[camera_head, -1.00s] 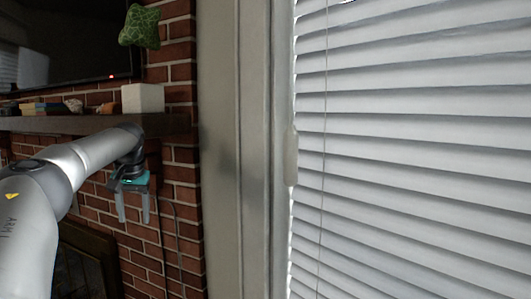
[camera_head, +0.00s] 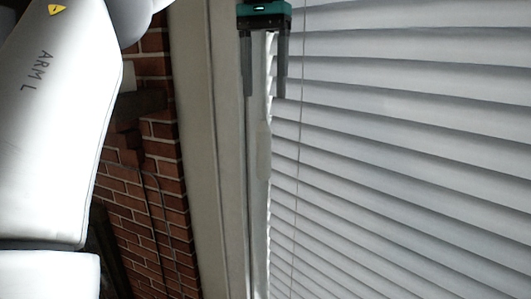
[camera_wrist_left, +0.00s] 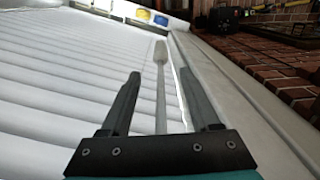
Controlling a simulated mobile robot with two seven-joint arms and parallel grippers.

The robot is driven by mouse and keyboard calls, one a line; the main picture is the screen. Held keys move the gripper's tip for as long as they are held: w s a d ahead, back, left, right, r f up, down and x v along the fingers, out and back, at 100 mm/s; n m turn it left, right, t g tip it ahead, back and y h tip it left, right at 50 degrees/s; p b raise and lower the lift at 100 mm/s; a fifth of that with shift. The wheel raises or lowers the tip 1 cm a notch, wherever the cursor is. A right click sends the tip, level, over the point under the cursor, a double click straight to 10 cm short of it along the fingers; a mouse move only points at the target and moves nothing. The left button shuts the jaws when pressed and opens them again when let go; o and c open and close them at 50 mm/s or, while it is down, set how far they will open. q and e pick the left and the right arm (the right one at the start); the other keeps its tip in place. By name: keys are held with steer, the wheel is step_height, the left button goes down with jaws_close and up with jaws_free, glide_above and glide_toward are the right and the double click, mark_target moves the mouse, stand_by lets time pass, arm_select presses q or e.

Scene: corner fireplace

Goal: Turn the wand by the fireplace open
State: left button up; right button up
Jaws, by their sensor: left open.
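The wand is a thin pale rod with a thicker handle (camera_head: 264,150), hanging at the left edge of the white blinds (camera_head: 400,130). My left gripper (camera_head: 264,96) is open at the upper part of the wand, its fingers pointing down, one on each side of it in the picture. In the left wrist view the wand (camera_wrist_left: 161,95) runs between the two open fingers (camera_wrist_left: 158,77), and its handle end shows beyond the fingertips. I see a gap on both sides of the rod, so the fingers do not grip it. My right gripper is not in view.
A pale window frame (camera_head: 200,130) stands just left of the wand, with a brick wall (camera_head: 160,180) beyond it. A thin cord (camera_head: 298,170) hangs in front of the blinds to the right. In the left wrist view, small coloured objects (camera_wrist_left: 145,16) lie beyond the blinds.

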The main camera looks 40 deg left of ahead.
mark_target(264, 156)
arm_select(q)
steer(key=shift+s+f, duration=0.2)
steer(key=shift+f, duration=0.25)
step_height(264, 156, down, 13)
steer(key=shift+w+f, duration=0.1)
steer(key=shift+w, duration=0.05)
jaws_close()
stand_by(0.5)
